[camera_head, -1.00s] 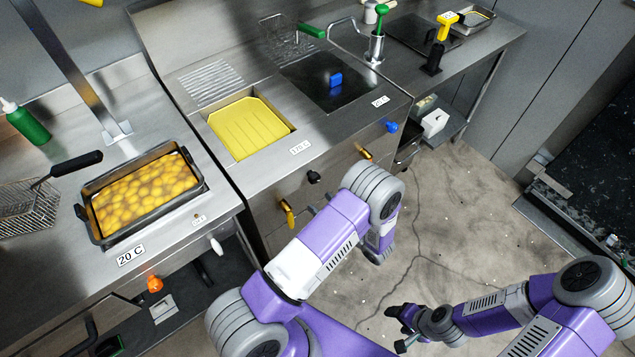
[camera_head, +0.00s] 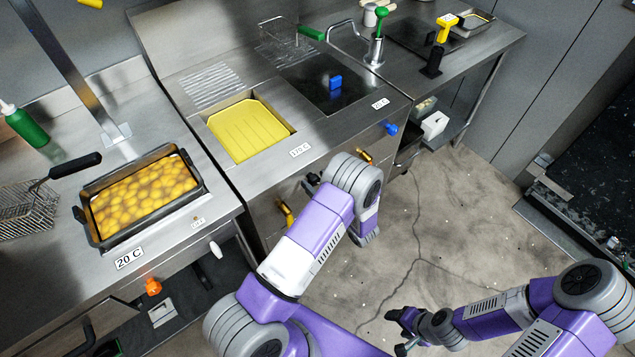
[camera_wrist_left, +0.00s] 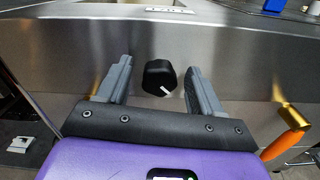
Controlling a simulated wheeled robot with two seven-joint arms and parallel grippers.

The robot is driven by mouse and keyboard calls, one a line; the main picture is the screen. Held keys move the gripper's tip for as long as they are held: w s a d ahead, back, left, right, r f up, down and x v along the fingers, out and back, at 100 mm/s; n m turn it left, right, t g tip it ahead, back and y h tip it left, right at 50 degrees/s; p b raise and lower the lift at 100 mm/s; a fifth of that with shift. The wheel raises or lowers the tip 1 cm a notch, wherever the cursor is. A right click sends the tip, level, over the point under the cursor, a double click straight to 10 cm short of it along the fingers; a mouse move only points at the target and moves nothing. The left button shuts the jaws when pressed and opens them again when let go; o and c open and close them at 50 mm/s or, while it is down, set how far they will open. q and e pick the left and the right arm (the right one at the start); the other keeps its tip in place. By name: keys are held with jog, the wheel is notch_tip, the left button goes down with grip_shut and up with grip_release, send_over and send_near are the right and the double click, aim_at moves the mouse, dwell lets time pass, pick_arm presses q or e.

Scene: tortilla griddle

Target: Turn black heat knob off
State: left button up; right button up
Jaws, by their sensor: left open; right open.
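The black heat knob (camera_wrist_left: 160,77) is on the steel front panel. In the left wrist view it sits midway between the two fingers of my left gripper (camera_wrist_left: 160,84), with a gap on each side. Its white mark points down and to the right. In the head view my left gripper (camera_head: 309,185) is at the griddle's front panel, mostly hidden by my own arm, and the knob is hard to separate from it. My left gripper is open and holds nothing. My right gripper (camera_head: 402,335) is open and empty, low over the floor.
The griddle's yellow surface (camera_head: 247,129) lies above the panel. Gold handles (camera_head: 364,157) and a blue knob (camera_head: 389,128) stick out from the front. An orange handle (camera_wrist_left: 292,116) stands right of my left fingers. The fryer (camera_head: 193,205) is at the left.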

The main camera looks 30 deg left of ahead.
pick_arm(q)
jog(key=c, duration=1.1)
jog(key=shift+o, duration=0.2)
